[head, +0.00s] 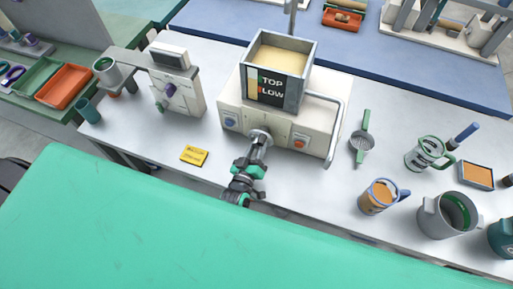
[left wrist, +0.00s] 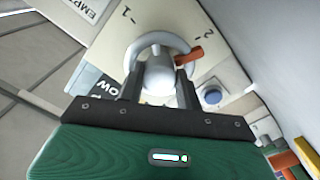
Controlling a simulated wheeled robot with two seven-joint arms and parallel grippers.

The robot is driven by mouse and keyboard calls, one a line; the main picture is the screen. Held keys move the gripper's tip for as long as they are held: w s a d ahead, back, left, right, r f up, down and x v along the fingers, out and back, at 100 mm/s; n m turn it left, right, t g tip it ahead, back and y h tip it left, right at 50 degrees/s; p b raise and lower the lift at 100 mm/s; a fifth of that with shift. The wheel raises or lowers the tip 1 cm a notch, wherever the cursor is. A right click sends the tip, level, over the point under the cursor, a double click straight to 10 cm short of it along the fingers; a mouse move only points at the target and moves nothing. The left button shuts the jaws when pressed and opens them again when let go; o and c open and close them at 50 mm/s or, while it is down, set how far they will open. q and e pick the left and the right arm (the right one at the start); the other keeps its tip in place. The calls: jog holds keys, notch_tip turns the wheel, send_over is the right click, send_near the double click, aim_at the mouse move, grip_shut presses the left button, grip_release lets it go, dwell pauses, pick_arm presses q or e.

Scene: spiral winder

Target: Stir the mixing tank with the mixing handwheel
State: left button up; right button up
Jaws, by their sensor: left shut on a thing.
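The mixing tank (head: 309,75) is a grey square vessel holding pale yellow material. It stands on a cream machine base (head: 278,131), with a "TOP / LOW" label on its front. The mixing handwheel (head: 260,135) is a grey round part low on the front of the base. In the left wrist view the handwheel (left wrist: 158,70) shows a round rim and a rounded centre piece, with an orange piece at its right. My left gripper (head: 256,152) is at the handwheel, its two dark fingers (left wrist: 158,90) shut on the centre piece. The fingertips are partly hidden. My right gripper is not in view.
A blue knob (head: 231,122) and a red knob (head: 299,141) flank the handwheel. A grey tube handle (head: 340,115) rises at the base's right. A yellow card (head: 194,156) lies left. An orange-filled mug (head: 378,196) and a large grey pot (head: 446,217) stand right.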

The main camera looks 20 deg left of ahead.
pick_arm(q)
jog(key=shift+f, duration=0.1)
jog(key=o, duration=1)
jog(key=shift+s, duration=0.55)
jog(key=s+b, duration=0.1)
jog(key=s, duration=0.2)
jog(key=s+b, duration=0.1)
jog(key=s, duration=0.3)
jog(key=s+b, duration=0.2)
jog(key=s, duration=0.2)
jog(key=shift+a+f, duration=0.1)
jog(key=shift+a, duration=0.15)
jog(key=shift+s, duration=0.9)
